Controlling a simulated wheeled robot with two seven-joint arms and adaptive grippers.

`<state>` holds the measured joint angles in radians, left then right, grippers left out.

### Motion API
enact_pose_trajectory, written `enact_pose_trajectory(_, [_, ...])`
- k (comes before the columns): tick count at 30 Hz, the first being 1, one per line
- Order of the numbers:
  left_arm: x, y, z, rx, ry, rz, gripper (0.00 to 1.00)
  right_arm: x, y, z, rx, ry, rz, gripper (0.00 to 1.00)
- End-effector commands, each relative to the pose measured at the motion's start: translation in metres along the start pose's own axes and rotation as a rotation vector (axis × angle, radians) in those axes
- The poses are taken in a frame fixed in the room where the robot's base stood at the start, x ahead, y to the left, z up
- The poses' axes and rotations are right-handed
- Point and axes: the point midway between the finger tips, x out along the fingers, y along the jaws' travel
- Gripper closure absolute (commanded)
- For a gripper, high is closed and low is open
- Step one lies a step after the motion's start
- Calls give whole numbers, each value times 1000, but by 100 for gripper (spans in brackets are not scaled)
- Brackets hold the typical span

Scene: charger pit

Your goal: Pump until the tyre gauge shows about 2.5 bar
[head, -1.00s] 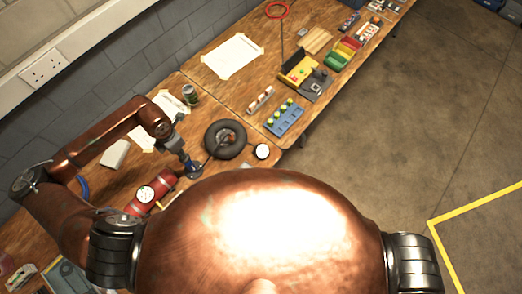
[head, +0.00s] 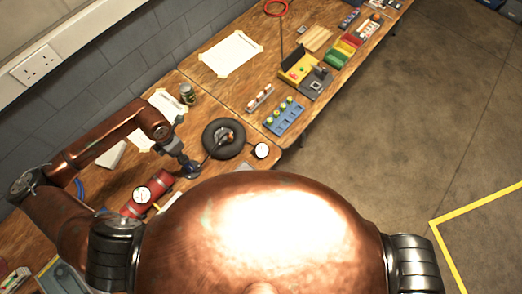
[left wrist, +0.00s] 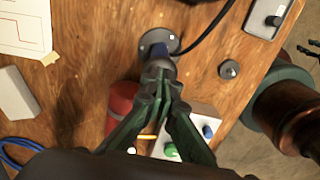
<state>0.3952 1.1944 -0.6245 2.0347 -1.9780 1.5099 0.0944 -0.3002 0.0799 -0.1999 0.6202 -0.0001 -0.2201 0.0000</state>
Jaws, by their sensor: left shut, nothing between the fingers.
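The black tyre (head: 212,144) lies flat on the wooden bench. A round white-faced gauge (head: 261,150) stands at its right; its needle is too small to read. A small pump with a round grey base (head: 193,174) and a blue upper part stands in front of the tyre. In the left wrist view the pump (left wrist: 172,38) has a black hose running off to the upper right.
A red cylinder (head: 132,207) with a white dial (head: 142,195) lies close to my left arm. A green can (head: 187,94), a blue tray with green-topped pieces (head: 284,117) and a paper sheet (head: 231,53) are further along the bench.

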Motion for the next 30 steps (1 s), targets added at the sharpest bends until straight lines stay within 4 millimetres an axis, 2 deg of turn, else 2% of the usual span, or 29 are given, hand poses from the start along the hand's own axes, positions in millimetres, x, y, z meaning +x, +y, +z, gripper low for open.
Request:
enact_pose_trajectory(5, [-2,0,0,0,0,0,100,-1,0,0,0,0,0,63])
enact_pose_trajectory(16, [-30,0,0,0,1,1,100,-13,0,-3,0,3,0,63])
enact_pose_trajectory(30, [-31,0,0,0,1,0,100,-13,0,-3,0,3,0,63])
